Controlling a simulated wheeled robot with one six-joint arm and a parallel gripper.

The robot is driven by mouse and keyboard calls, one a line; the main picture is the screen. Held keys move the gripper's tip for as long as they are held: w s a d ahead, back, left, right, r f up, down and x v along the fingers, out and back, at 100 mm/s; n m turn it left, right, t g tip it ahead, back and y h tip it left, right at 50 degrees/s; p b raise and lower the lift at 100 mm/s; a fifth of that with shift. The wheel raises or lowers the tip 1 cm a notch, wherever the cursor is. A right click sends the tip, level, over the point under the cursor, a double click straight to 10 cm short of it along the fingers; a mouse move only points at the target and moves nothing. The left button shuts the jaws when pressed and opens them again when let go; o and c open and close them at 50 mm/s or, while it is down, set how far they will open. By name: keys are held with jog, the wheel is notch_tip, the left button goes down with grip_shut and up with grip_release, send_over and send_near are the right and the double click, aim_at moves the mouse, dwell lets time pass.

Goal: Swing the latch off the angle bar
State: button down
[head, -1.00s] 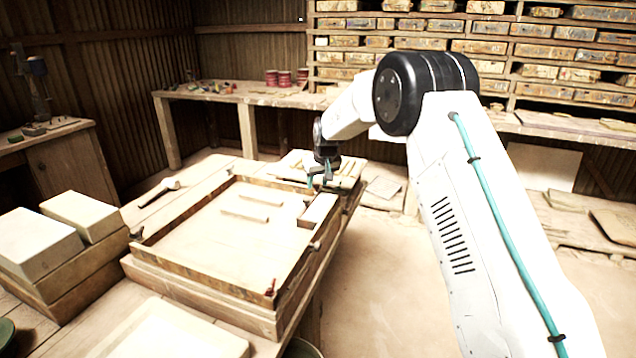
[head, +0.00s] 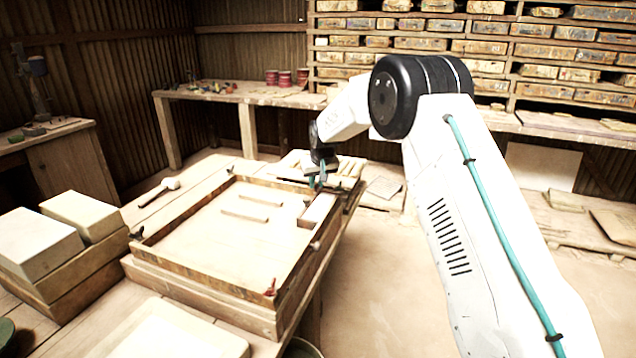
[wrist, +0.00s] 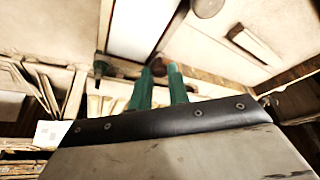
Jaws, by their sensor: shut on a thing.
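The wooden press frame (head: 190,288) lies on the bench, edged by dark brown angle bars (head: 265,183). One bar also shows as a brown strip in the wrist view (wrist: 208,78). My gripper (head: 317,182) is low at the frame's far right corner. In the wrist view its two green fingers (wrist: 159,74) are close together, with a small dark latch (wrist: 158,67) between their tips. The fingers cover most of this latch, so its angle against the bar is unclear.
Other latches sit around the frame, a red one (head: 270,287) at the near corner and a dark one (head: 137,233) at left.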

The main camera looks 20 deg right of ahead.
aim_at(308, 187)
jog(key=m, duration=0.1)
jog(key=w+a+m+h, duration=0.1)
jog(key=m, duration=0.1)
jog(key=m+h, duration=0.1)
jog(key=m, duration=0.1)
jog(key=shift+w+a, duration=0.2)
jog(key=shift+a, duration=0.1)
jog(key=m, duration=0.2)
jog(key=w+m+g+h, duration=0.1)
jog(key=w+m, duration=0.1)
jog(key=m, duration=0.1)
jog(key=shift+a+m+g+h, duration=0.3)
jog(key=shift+a+h, duration=0.05)
jog(key=shift+h, duration=0.05)
jog(key=m, duration=0.1)
jog(key=w+m+g, duration=0.1)
jog(key=m, duration=0.1)
jog(key=shift+w+d+m+h, duration=0.1)
jog(key=shift+w+m+h, duration=0.05)
jog(key=shift+m+h, duration=0.2)
jog(key=shift+w+d+m+g, duration=0.1)
jog(key=shift+w+m+g, duration=0.15)
jog(key=shift+m, duration=0.35)
jog(key=shift+w+d+m+g, duration=0.15)
jog(key=shift+m+g, duration=0.2)
jog(key=shift+m, duration=0.2)
jog(key=shift+m+h, duration=0.25)
jog(key=shift+m, duration=0.05)
